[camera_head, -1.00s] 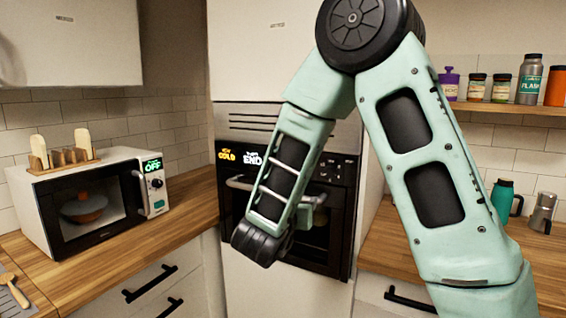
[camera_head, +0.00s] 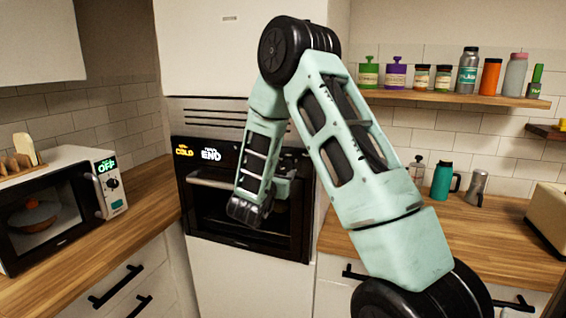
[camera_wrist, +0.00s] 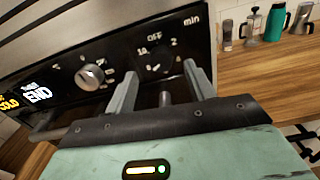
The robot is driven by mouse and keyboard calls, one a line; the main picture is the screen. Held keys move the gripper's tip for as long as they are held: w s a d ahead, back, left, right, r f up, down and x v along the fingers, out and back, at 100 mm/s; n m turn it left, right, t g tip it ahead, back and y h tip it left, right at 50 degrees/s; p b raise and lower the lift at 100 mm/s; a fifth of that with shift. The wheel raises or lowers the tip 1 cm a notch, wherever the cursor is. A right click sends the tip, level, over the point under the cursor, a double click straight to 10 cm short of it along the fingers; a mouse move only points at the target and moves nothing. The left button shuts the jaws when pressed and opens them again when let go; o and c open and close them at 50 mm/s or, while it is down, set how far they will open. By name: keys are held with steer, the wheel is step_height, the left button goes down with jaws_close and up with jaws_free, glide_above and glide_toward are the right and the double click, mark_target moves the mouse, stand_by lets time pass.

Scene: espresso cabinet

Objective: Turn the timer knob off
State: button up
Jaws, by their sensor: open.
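The oven's black control panel (camera_wrist: 118,65) fills the upper wrist view. The timer dial (camera_wrist: 156,59), marked OFF at the top, with numbers around it and "min" beside it, sits just beyond my fingertips. Its knob is dark and its pointer is hard to read. My gripper (camera_wrist: 160,70) is open, one finger on each side of the dial's lower part; contact is unclear. A silver knob (camera_wrist: 92,75) is left of my left finger.
The oven handle (camera_wrist: 55,134) runs low across the wrist view, partly behind my gripper. A microwave (camera_head: 55,205) stands on the left counter. A shelf with jars (camera_head: 450,98) is above.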

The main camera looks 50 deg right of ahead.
mark_target(285, 168)
steer(key=shift+p+x, duration=0.55)
steer(key=shift+x, duration=1.25)
steer(key=c, duration=1)
steer(key=shift+f+b, duration=0.15)
steer(key=shift+b, duration=0.5)
